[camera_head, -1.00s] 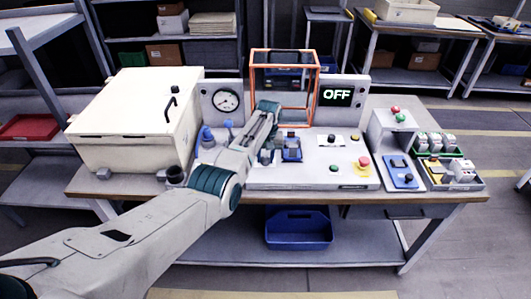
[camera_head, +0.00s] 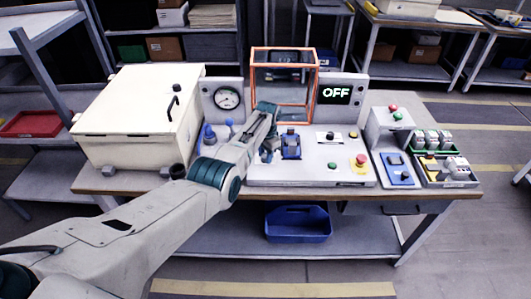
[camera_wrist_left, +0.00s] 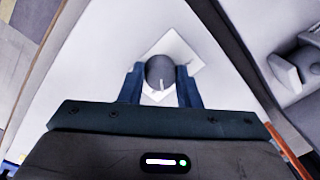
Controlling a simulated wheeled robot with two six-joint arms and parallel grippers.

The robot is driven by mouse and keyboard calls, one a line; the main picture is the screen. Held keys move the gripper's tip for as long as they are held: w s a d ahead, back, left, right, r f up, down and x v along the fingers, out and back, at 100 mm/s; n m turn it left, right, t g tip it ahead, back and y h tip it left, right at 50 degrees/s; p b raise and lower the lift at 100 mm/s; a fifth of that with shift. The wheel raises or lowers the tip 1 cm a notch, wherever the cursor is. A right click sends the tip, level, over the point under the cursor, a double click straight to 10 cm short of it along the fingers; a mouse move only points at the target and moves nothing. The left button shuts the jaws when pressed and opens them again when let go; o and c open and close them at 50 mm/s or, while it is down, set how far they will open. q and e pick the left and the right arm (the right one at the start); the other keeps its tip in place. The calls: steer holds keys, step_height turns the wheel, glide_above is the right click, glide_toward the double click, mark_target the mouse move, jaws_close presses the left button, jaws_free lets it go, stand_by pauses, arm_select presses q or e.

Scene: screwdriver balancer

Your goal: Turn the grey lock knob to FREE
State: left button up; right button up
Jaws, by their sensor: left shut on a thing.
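The grey lock knob (camera_wrist_left: 160,72) shows in the left wrist view as a dark grey round cap with a white pointer line, on a pale square plate (camera_wrist_left: 186,50). My left gripper (camera_wrist_left: 160,80) has one blue finger on each side of the knob and is shut on it. In the head view my left gripper (camera_head: 268,153) reaches down to the left part of the light grey console (camera_head: 310,174). There the knob is hidden by the gripper and arm. I cannot read any lettering by the knob. My right gripper is out of view.
An orange frame (camera_head: 317,85) stands behind the gripper. A display (camera_head: 336,93) reads OFF. A blue fixture (camera_head: 291,146) stands close right of the gripper, and a red button (camera_head: 361,160) farther right. A gauge (camera_head: 228,98) and white cabinet (camera_head: 135,115) are on the left.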

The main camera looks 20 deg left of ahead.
arm_select(q)
steer(key=shift+m, duration=0.5)
stand_by(0.3)
steer(key=o, duration=1)
steer(key=shift+r, duration=0.65)
step_height(320, 180, up, 10)
steer(key=shift+s+d+f+b, duration=0.15)
steer(key=shift+f+b, duration=0.05)
steer(key=shift+b, duration=0.15)
